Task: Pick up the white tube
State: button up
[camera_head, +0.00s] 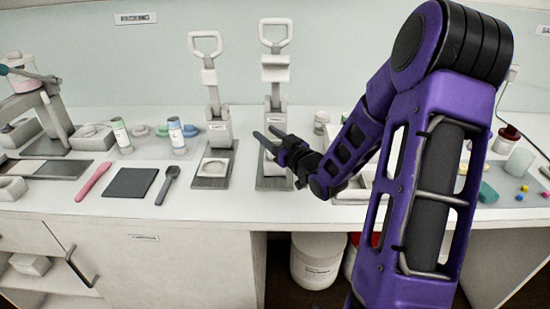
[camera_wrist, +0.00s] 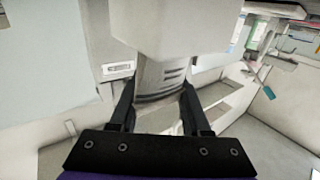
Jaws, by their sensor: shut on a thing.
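My gripper (camera_head: 272,139) is at the right hand press (camera_head: 276,68), in front of its lower post. In the wrist view my gripper's fingers (camera_wrist: 160,112) stand on both sides of a pale grey rounded piece (camera_wrist: 160,78) with dark ridges, and are shut on it. A wide pale block (camera_wrist: 175,28) is above this piece. I cannot tell whether the held piece is the white tube or part of the press. Two upright pale tubes stand on the counter at the left, one with a green cap (camera_head: 121,134) and one with a blue cap (camera_head: 177,136).
A second press (camera_head: 215,130) stands just left of my gripper. A dark square mat (camera_head: 130,183), a pink spatula (camera_head: 93,182) and a grey spoon (camera_head: 167,185) lie farther left. A small white jar (camera_head: 321,122) is behind my wrist. The counter's front strip is clear.

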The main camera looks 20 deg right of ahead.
grip_shut()
notch_tip(320, 180, up, 10)
jog(key=p, duration=0.2)
dwell(0.6)
